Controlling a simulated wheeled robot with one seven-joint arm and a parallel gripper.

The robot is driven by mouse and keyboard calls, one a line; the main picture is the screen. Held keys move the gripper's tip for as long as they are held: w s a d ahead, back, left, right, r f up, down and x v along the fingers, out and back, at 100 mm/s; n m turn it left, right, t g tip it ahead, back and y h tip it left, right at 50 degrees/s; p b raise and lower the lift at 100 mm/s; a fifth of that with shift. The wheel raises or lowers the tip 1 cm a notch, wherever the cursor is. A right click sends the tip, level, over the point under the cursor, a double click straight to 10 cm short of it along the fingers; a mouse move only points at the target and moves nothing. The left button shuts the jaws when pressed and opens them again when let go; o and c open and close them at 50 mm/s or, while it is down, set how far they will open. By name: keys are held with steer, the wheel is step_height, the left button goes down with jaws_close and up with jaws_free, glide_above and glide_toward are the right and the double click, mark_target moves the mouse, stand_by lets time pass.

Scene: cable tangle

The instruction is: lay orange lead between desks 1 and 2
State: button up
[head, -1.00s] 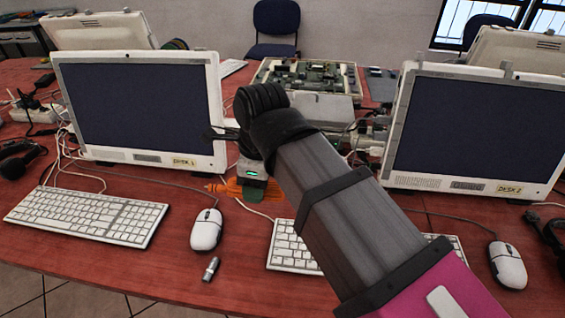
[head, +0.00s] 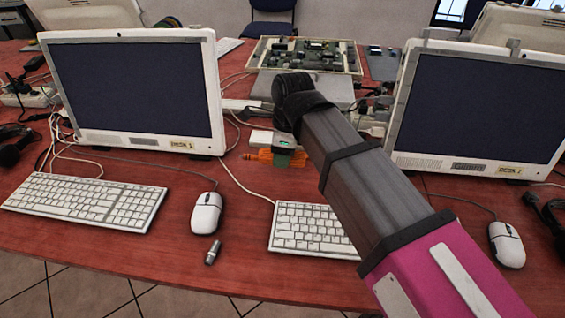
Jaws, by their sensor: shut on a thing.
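The orange lead (head: 262,155) shows as a short orange stretch in the gap between the two monitors. My gripper (head: 281,160) points down at it, shut on it, with orange showing on both sides. The fingertips are small and partly hidden, and I cannot tell how far the lead is above the table. The monitor labelled desk 1 (head: 130,90) stands to the left. The monitor labelled desk 2 (head: 480,110) stands to the right. My arm comes in from the lower right and covers part of the gap.
An open case of circuit boards (head: 305,55) lies behind the gap, with pale cables around it. A middle keyboard (head: 310,228) lies in front of it, partly under my arm. A left keyboard (head: 85,200), a mouse (head: 206,212) and a small stick (head: 213,252) lie at the front.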

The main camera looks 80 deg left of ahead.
mark_target(283, 171)
steer(key=shift+f, duration=1.85)
steer(key=shift+f, duration=0.1)
steer(key=o, duration=1)
steer(key=shift+c, duration=0.2)
steer(key=r, duration=0.4)
steer(key=w+r, duration=0.1)
steer(key=r, duration=0.7)
steer(key=shift+w+d, duration=0.15)
steer(key=shift+d, duration=0.1)
